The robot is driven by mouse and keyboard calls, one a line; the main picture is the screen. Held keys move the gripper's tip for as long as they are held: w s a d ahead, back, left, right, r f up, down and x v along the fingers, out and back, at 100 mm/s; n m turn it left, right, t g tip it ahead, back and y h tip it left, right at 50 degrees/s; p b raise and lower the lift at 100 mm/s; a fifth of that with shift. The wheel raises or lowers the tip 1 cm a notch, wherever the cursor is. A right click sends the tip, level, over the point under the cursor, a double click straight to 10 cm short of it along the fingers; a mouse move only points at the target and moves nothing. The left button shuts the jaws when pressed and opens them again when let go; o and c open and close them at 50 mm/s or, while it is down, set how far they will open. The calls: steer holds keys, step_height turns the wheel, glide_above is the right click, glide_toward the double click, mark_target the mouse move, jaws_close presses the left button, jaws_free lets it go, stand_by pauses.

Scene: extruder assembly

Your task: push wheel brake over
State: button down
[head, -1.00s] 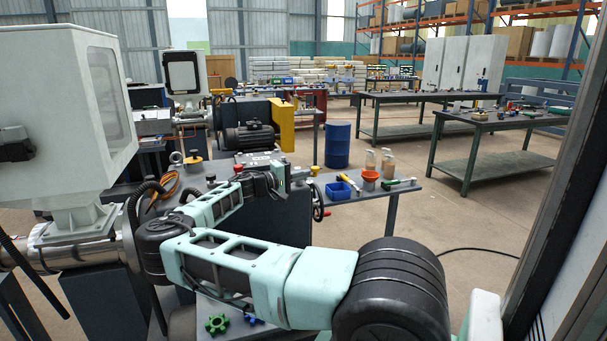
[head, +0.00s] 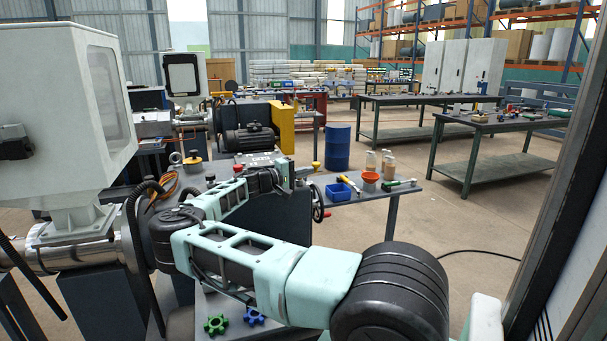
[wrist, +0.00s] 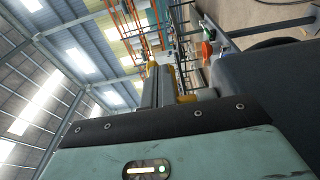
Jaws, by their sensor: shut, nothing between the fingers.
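The handwheel (head: 318,211) stands at the front right of the grey machine bench in the head view, with a red handle on its rim. In the wrist view my gripper's dark fingers (wrist: 158,82) are together with nothing held. The wheel is not clearly visible there.
A side shelf right of the wheel holds a blue bin (head: 341,192), an orange funnel (head: 370,177), bottles and a green-handled tool (head: 399,184). A green gear (head: 216,325) and a blue gear (head: 254,316) lie below my arm. A blue barrel (head: 338,147) stands behind.

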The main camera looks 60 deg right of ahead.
steer(key=shift+w, duration=0.1)
stand_by(0.3)
steer(key=shift+b+v, duration=0.55)
steer(key=shift+v, duration=1.35)
steer(key=b+v, duration=0.4)
steer(key=v, duration=1.3)
steer(key=shift+a, duration=0.25)
